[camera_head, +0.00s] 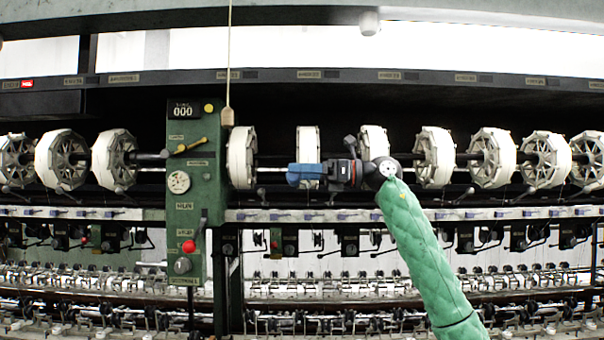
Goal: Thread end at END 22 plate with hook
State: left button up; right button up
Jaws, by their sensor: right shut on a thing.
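My right arm, in a green padded sleeve, comes in from the lower right. My right gripper (299,174), with blue fingers, points left in front of a white reel (308,141) and hides part of it. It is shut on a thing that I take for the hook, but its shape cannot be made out. Small label plates (389,75) run along the dark beam above the reels; their text is too small to read, so I cannot tell which is END 22. No thread end can be made out. My left gripper is not in view.
A green control post (191,225) with levers, a gauge and a red button stands left of the gripper. Another white reel (241,157) sits beside it. A cord with a wooden handle (227,116) hangs there. A pale rail (420,214) and rows of small mechanisms lie below.

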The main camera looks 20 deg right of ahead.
jog(key=s+a+b, duration=0.2)
jog(key=s, duration=0.4)
jog(key=shift+s+b, duration=0.35)
jog(key=shift+s, duration=0.05)
dwell(0.3)
